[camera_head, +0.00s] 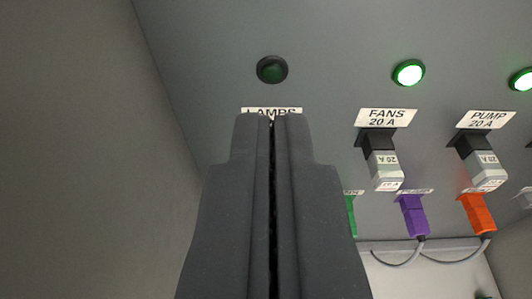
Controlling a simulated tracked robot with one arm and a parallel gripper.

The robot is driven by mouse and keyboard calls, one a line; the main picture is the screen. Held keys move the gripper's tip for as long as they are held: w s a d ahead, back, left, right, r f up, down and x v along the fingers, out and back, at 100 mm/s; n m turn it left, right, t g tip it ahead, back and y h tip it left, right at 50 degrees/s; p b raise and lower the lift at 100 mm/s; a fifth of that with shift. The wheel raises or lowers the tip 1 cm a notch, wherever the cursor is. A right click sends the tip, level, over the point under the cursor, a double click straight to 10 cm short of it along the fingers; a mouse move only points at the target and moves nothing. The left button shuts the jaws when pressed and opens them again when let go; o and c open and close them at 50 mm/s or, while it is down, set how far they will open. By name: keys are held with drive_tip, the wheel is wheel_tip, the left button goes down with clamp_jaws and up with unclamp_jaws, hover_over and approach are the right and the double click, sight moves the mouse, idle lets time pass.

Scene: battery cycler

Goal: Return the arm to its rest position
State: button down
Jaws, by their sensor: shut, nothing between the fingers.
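My gripper (272,118) is in the lower middle of the camera view, pointing up and away from the camera. Its two dark grey fingers are together with only a thin dark line between them, and they hold nothing. The fingertips overlap the lower part of the LAMPS label (272,111) on the grey panel (330,40). I cannot tell whether they touch the panel. The fingers hide whatever is below that label. The rest of my arm is not in view.
An unlit dark green lamp (272,69) sits above LAMPS. Lit green lamps sit above FANS (409,73) and PUMP (522,79). Grey plugs (383,168), a purple connector (413,216) and an orange connector (478,213) with cables stick out right of my gripper. A plain wall (90,150) stands left.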

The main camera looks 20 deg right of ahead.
drive_tip(key=s+a+f+n+y+b, duration=0.1)
drive_tip(key=s+a+f+y+b, duration=0.1)
drive_tip(key=s+a+b, duration=0.4)
drive_tip(key=s+a+f+n+t+y+b, duration=0.1)
drive_tip(key=s+a+b, duration=0.5)
drive_tip(key=s+a, duration=1)
drive_tip(key=s+f+n+y, duration=0.1)
drive_tip(key=s, duration=0.3)
drive_tip(key=shift+s+a, duration=0.2)
drive_tip(key=shift+s, duration=0.15)
